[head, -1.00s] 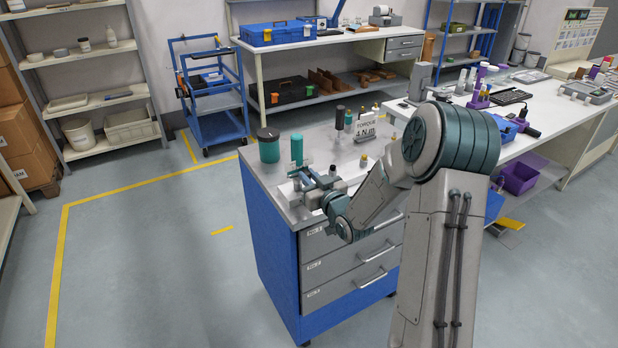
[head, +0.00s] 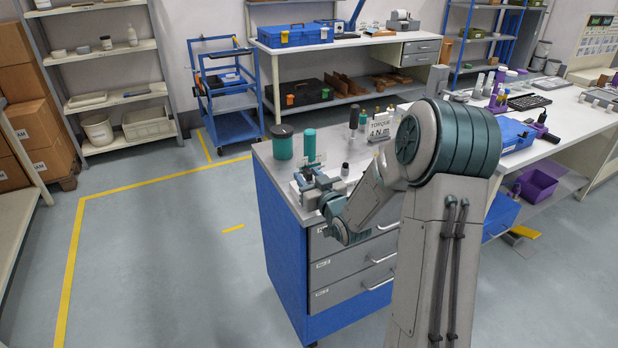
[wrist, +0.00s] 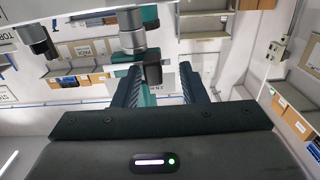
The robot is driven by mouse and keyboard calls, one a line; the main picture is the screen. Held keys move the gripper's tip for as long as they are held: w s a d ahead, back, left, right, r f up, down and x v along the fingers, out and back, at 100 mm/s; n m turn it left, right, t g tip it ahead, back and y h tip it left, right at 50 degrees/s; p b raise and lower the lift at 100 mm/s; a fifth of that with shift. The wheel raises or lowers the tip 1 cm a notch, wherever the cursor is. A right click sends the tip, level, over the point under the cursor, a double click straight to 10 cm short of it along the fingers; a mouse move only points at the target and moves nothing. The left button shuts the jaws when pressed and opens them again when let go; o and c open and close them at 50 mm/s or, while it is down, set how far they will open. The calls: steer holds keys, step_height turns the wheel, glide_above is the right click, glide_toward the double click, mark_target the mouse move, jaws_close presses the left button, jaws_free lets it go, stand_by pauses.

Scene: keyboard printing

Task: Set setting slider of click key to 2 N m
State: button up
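My gripper (head: 313,177) is low over the left part of the blue cabinet's worktop in the head view. In the wrist view my gripper (wrist: 160,80) has its two dark fingers apart. A small dark block (wrist: 153,72) shows in the gap between them, with a silver collar and teal body behind; contact cannot be made out. A teal upright cylinder (head: 310,145) stands just behind my gripper. I cannot tell which part is the click key or its slider; the scale is unreadable.
A green jar with a black lid (head: 283,146) stands at the worktop's left corner. Dark bottles (head: 354,118) stand near the sign. A small dark-and-silver piece (head: 345,170) is right of my gripper. A long white bench (head: 570,120) is at right. The floor at left is clear.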

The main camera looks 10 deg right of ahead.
steer(key=shift+d, duration=0.15)
steer(key=shift+s+d, duration=0.1)
steer(key=shift+s, duration=0.2)
steer(key=b+v, duration=1)
steer(key=v, duration=0.3)
steer(key=shift+s, duration=0.15)
stand_by(0.4)
